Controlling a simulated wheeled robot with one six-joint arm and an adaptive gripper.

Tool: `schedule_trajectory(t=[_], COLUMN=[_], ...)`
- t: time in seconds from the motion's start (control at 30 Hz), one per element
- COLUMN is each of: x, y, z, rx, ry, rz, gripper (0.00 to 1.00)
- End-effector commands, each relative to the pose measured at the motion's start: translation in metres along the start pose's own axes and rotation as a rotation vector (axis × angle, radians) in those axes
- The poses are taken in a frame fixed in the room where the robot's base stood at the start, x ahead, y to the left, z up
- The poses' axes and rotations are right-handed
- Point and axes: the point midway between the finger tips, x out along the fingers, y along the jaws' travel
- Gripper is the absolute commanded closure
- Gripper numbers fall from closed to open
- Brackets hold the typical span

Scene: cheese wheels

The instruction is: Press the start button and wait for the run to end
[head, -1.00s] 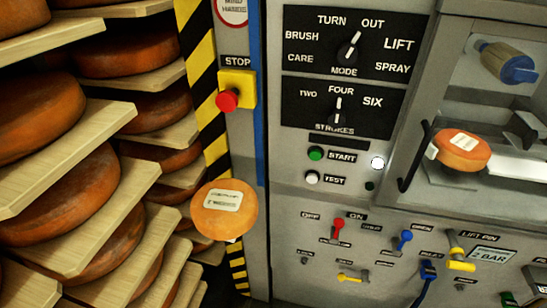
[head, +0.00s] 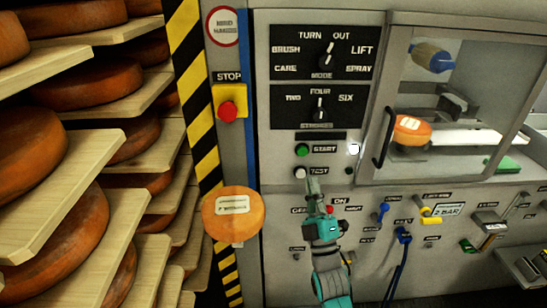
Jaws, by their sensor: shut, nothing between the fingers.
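The green start button (head: 302,150) is on the grey machine panel, left of its START label. The white test button (head: 300,172) is just below it. My gripper (head: 312,184) is shut and empty, pointing up in front of the panel. Its tip shows below and slightly right of the start button, near the TEST label; I cannot tell whether it touches the panel. A round white lamp (head: 353,149) right of START looks bright. An orange cheese wheel (head: 412,130) with a pale label is behind the machine's window (head: 436,90).
A red stop button (head: 228,109) on a yellow plate is at the left. The mode knob (head: 325,56) points towards OUT, the strokes knob (head: 320,107) to FOUR. A labelled cheese (head: 233,214) shows below the stop button. Wooden shelves (head: 75,222) of cheeses fill the left.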

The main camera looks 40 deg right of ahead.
Motion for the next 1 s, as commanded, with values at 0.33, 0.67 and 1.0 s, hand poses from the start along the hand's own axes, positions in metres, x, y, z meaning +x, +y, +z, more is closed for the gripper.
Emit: schedule_trajectory(t=[0.33,0.67,1.0], x=[0.008,0.015,0.045], y=[0.003,-0.002,-0.022], z=[0.002,0.007,0.029], rx=[-0.022,-0.021,-0.020], ry=[0.004,0.004,0.005], rz=[0.016,0.016,0.016], gripper=[1.00,1.00,1.00])
